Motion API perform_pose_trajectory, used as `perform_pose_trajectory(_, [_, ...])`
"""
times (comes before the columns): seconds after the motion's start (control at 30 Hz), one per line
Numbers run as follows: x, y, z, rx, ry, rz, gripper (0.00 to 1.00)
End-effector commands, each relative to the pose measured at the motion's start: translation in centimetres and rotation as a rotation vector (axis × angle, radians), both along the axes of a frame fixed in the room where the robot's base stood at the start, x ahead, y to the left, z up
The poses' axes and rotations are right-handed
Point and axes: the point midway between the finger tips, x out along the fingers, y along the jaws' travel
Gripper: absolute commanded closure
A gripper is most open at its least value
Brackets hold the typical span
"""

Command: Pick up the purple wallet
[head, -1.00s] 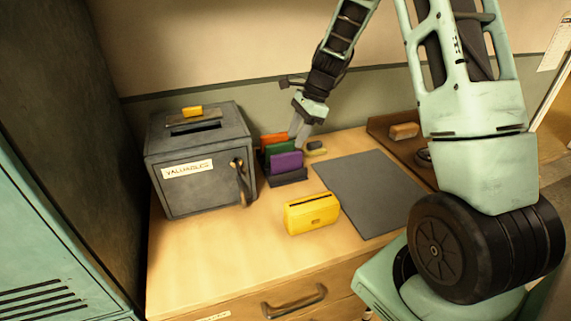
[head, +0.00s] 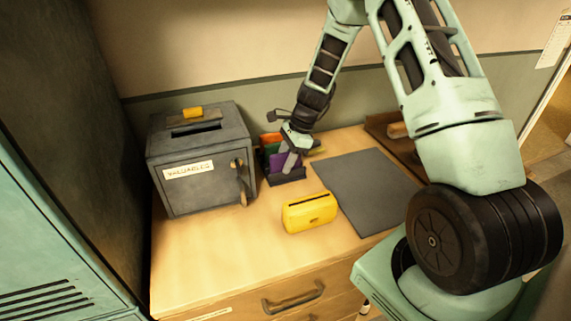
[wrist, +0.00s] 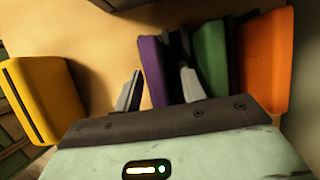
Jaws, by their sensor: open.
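The purple wallet (head: 276,160) stands upright at the front of a dark rack (head: 288,178), partly hidden behind my gripper in the head view. In the wrist view the purple wallet (wrist: 154,68) shows between my two open fingers. My gripper (head: 290,161) is open at the rack; the wrist view shows its fingers (wrist: 158,86) on either side of the purple wallet, with a clear gap on the left. The right finger lies between the purple wallet and the green wallet (wrist: 210,58). Whether either finger touches a wallet, I cannot tell.
An orange wallet (wrist: 266,62) stands behind the green one. A grey valuables box (head: 200,160) with a small yellow item on top is left of the rack. A yellow slotted object (head: 309,213) stands in front. A dark mat (head: 365,190) lies to the right.

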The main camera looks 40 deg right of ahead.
Motion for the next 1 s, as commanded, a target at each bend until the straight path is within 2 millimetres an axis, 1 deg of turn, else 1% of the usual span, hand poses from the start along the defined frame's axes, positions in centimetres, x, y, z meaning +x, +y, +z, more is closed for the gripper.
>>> perform_pose_trajectory(0.03, [0.0,0.0,0.0,0.000,0.000,0.000,0.62])
perform_pose_trajectory(0.07, [0.0,0.0,0.0,0.000,0.000,0.000,0.70])
perform_pose_trajectory(0.1, [0.0,0.0,0.0,0.000,0.000,0.000,0.81])
perform_pose_trajectory(0.17, [0.0,0.0,0.0,0.000,0.001,0.000,0.98])
perform_pose_trajectory(0.2, [0.0,0.0,0.0,0.000,0.001,0.000,1.00])
perform_pose_trajectory(0.47, [0.0,0.0,0.1,0.000,0.000,0.000,1.00])
perform_pose_trajectory(0.57, [0.0,0.0,0.5,0.000,-0.001,0.002,1.00])
perform_pose_trajectory(0.67, [0.1,0.0,1.8,-0.002,-0.003,0.002,1.00])
perform_pose_trajectory(0.9, [0.1,0.0,6.6,-0.002,-0.005,0.002,1.00])
perform_pose_trajectory(1.0, [0.1,0.0,8.2,-0.001,-0.003,0.001,1.00])
